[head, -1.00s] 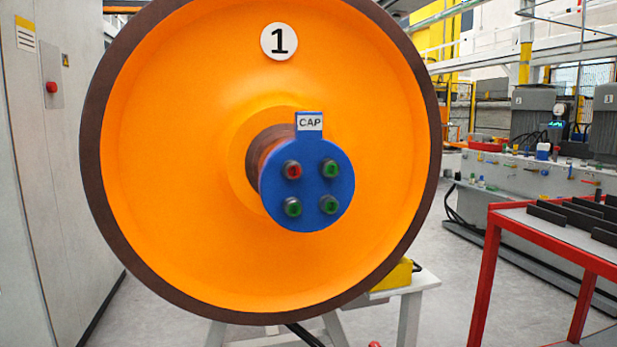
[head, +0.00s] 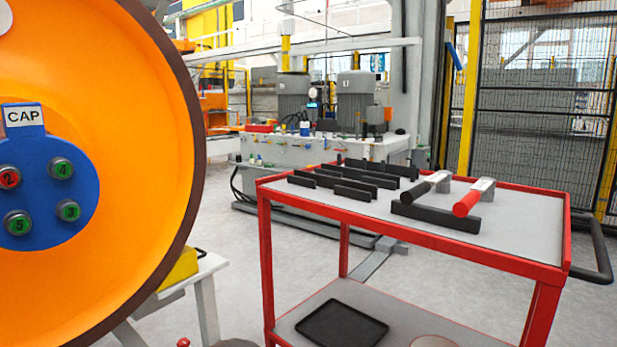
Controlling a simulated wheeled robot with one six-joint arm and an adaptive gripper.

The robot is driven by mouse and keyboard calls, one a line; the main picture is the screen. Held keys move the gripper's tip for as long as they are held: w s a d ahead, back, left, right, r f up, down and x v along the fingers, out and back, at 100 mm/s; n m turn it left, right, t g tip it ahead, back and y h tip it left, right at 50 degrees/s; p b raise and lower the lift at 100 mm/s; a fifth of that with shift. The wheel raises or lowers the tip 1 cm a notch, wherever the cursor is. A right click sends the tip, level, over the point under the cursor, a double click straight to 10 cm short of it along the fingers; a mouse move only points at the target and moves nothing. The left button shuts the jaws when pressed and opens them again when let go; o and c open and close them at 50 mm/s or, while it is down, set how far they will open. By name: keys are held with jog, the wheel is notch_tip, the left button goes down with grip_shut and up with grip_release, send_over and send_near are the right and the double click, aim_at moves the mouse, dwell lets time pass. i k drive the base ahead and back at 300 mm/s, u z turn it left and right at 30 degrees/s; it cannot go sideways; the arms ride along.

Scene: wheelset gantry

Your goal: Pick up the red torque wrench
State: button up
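The red torque wrench (head: 468,203) lies on the top of a red-framed cart on the right side of the head view. Its red handle points toward me and rests on a black holder block (head: 436,217). Its grey head end lies farther back. A similar wrench with a black handle (head: 418,190) lies just to its left on the same block. My gripper is not in view.
The cart (head: 410,237) has several black rails (head: 333,187) on its top and a black tray (head: 341,326) on its lower shelf. The large orange wheel (head: 120,150) with a blue cap (head: 48,185) stands close on the left. Grey floor lies between.

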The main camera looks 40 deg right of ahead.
aim_at(483, 190)
jog(key=z, duration=2.45)
jog(key=k, duration=0.5)
jog(key=u, duration=0.8)
jog(key=i, duration=0.75)
jog(key=z, duration=1.05)
